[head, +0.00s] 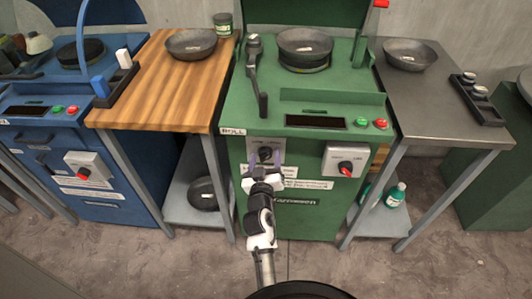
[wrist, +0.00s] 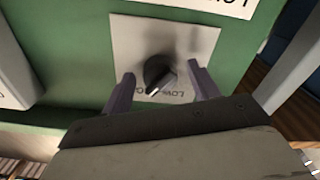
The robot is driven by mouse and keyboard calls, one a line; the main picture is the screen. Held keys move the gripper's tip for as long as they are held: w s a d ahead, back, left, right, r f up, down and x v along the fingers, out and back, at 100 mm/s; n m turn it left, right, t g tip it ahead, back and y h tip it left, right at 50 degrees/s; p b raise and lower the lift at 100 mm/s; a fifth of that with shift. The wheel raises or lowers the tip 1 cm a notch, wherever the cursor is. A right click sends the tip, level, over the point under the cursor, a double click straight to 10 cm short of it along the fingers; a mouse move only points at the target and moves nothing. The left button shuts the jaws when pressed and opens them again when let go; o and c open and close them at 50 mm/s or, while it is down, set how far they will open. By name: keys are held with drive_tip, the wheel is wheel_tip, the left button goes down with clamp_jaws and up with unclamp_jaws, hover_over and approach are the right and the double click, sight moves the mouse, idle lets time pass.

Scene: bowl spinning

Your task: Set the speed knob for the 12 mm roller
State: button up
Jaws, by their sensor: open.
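The speed knob (wrist: 159,73) is a round black knob with a light pointer line, set on a grey plate (wrist: 192,38) with printed lettering, part of it reading "LOW". In the head view the knob (head: 265,153) is on the front of the green machine (head: 235,110), left of centre. My gripper (wrist: 160,83) is open, with one finger on each side of the knob. I see gaps between the fingers and the knob. A roller (head: 470,77) may be among the dark pieces in the rack on the right table; its size cannot be read.
A second grey plate with a red switch (head: 346,168) is to the right on the same machine front. Green and red buttons (head: 380,124) and a dark display (head: 316,121) are above. A wooden table (head: 160,80) stands left, a metal table (head: 430,100) right.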

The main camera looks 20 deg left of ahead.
drive_tip(key=c, duration=1)
drive_tip(key=shift+o, duration=0.2)
drive_tip(key=shift+r+n, duration=0.1)
drive_tip(key=shift+n, duration=0.2)
drive_tip(key=n+p, duration=0.2)
drive_tip(key=n, duration=0.4)
drive_tip(key=shift+r, duration=0.15)
drive_tip(key=n+p, duration=0.1)
drive_tip(key=n, duration=0.2)
drive_tip(key=shift+n+p, duration=0.8)
drive_tip(key=shift+n, duration=1.5)
